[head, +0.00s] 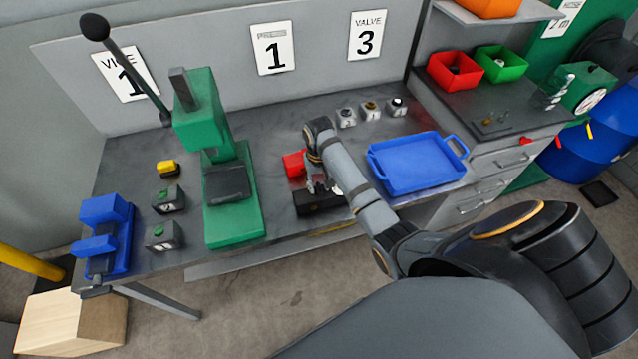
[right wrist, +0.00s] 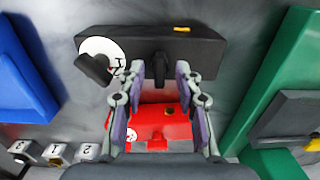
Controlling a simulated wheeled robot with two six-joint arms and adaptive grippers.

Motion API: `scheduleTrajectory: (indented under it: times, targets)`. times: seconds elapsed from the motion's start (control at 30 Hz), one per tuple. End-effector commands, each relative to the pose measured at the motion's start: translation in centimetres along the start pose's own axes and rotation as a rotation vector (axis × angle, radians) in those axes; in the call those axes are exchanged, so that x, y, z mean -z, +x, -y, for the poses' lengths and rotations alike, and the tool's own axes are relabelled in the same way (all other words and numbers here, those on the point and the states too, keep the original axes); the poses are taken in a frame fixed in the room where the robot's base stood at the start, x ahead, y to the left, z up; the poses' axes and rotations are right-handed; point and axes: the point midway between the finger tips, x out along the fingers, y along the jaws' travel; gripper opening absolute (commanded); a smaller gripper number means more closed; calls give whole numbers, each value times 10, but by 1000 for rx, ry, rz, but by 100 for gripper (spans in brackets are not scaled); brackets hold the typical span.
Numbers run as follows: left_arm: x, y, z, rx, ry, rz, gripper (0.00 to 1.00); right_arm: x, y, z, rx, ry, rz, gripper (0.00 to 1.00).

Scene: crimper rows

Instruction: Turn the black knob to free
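A black box (head: 318,203) lies near the front edge of the workbench, left of the blue tray. In the right wrist view the black box (right wrist: 215,48) carries a white dial with a dark, tilted knob (right wrist: 95,68) over its left edge. A narrow black bar (right wrist: 160,68) stands out from the middle of the box. I cannot tell which of these is the knob meant. My right gripper (right wrist: 158,75) is open, its fingers on either side of the bar with gaps showing. It hangs over the box in the head view (head: 322,186). My left gripper is not in view.
A red box (head: 293,163) sits just behind the black one. A green press (head: 232,217) stands to the left, a blue tray (head: 415,185) to the right. Several small numbered blocks (head: 371,109) stand behind. A blue vise (head: 105,235) is at far left.

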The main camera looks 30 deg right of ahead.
Motion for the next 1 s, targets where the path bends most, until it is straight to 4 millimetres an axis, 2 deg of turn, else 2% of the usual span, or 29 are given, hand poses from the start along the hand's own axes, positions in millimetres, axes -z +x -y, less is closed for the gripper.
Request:
scheduleTrajectory:
  times: [0.23, 0.5, 0.63, 1.0]
  targets:
    - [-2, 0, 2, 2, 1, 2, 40, 0, -5, 0, 0, 0, 0, 34]
    - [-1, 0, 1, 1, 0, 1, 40, 1, -55, 0, 0, 0, -4, 34]
    - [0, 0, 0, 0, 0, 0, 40, 0, -70, 0, 0, 0, 0, 34]
    - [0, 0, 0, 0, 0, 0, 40, 0, -75, 0, 0, 0, 0, 34]
